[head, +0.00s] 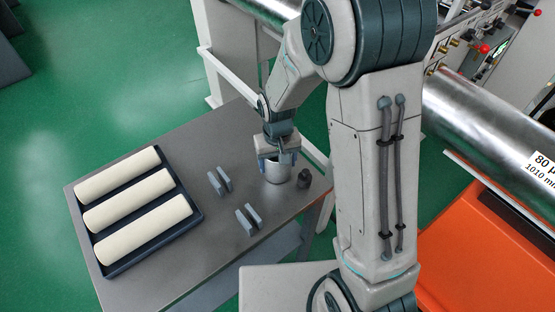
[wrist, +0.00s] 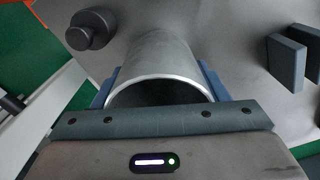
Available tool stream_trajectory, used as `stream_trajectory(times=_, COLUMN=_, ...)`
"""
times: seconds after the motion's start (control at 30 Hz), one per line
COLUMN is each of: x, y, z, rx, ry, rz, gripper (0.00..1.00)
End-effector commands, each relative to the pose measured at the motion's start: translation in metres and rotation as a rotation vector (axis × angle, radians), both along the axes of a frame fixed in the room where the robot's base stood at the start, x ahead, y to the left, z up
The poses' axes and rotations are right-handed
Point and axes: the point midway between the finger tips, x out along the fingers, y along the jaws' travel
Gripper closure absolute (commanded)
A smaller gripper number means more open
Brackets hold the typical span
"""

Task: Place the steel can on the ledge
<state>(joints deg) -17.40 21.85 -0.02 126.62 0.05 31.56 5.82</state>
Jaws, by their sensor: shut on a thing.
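The steel can (head: 277,174) is an open-topped grey metal cylinder near the right edge of the grey table (head: 190,155). My gripper (head: 277,158) is shut on it from above, near its rim. In the wrist view, the steel can (wrist: 165,62) stands between the two blue-grey fingers (wrist: 160,88), with its round mouth facing the camera. The can looks upright. I cannot tell if its base touches the table or hangs just above it. No ledge is clearly recognisable; a lower shelf (head: 262,253) shows under the table.
A dark weight (head: 304,179) stands close right of the can. Two pairs of grey upright plates (head: 219,182) (head: 248,219) stand to its left. A dark tray (head: 112,268) with white rolls (head: 137,229) fills the table's left side. Machinery with a metal roller (head: 490,130) lies right.

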Motion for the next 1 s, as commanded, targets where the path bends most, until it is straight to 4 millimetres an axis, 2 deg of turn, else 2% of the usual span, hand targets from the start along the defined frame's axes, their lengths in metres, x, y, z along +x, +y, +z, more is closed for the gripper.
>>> stream_trajectory(times=0.37, x=0.000, y=0.000, z=-0.005, rx=0.000, ry=-0.001, rz=0.000, gripper=0.59)
stream_trajectory(times=0.4, x=0.000, y=0.000, z=-0.004, rx=0.000, ry=-0.001, rz=0.000, gripper=0.25)
stream_trajectory(times=0.47, x=0.000, y=0.000, z=-0.004, rx=0.000, ry=-0.001, rz=0.000, gripper=0.11)
stream_trajectory(times=0.77, x=0.000, y=0.000, z=-0.002, rx=0.000, ry=-0.001, rz=0.000, gripper=0.11)
stream_trajectory(times=0.87, x=0.001, y=0.000, z=0.003, rx=0.000, ry=-0.002, rz=0.000, gripper=0.11)
stream_trajectory(times=1.0, x=0.001, y=0.000, z=0.023, rx=0.002, ry=-0.007, rz=0.000, gripper=0.11)
